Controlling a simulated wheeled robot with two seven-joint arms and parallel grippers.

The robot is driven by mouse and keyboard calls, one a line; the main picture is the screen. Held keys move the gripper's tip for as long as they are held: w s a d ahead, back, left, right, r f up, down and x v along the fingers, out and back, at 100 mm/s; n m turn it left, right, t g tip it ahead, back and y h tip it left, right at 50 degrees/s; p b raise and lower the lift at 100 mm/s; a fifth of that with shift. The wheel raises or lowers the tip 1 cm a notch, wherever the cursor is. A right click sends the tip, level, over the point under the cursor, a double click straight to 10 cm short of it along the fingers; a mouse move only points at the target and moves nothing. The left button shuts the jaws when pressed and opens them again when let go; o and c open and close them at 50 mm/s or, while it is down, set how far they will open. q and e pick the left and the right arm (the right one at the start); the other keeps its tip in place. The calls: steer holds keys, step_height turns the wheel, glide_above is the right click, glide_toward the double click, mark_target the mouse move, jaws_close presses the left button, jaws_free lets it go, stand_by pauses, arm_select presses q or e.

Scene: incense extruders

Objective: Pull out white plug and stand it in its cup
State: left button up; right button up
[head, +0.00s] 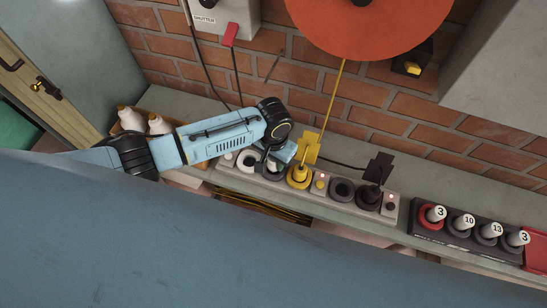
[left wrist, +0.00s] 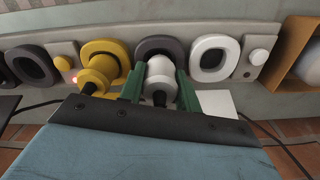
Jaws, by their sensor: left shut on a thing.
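The white plug (left wrist: 160,75) sits between the green fingers of my left gripper (left wrist: 160,92) in the left wrist view. The gripper is shut on it. The plug is in front of the dark grey socket ring (left wrist: 174,45); I cannot tell whether it is still seated. In the head view my left gripper (head: 275,163) covers this part of the socket strip (head: 329,198). An empty white socket ring (left wrist: 213,56) is beside it. A yellow plug (left wrist: 97,75) stands in the yellow ring on the other side. I cannot make out which thing is the plug's cup. My right gripper is not in view.
A dark plug (head: 370,196) with a black tag sits farther right on the strip. A dark rack (head: 455,243) with numbered white-topped pieces stands at the far right. An open box (head: 131,126) with white spools is left. Cables hang along the brick wall.

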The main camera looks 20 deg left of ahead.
arm_select(q)
steer(key=shift+f+b, duration=0.35)
steer(key=shift+f, duration=0.5)
steer(key=o, duration=1.1)
steer(key=shift+c, duration=0.2)
step_height(320, 180, up, 13)
steer(key=shift+r+p, duration=0.2)
steer(key=shift+p, duration=0.5)
steer(key=shift+s, duration=0.1)
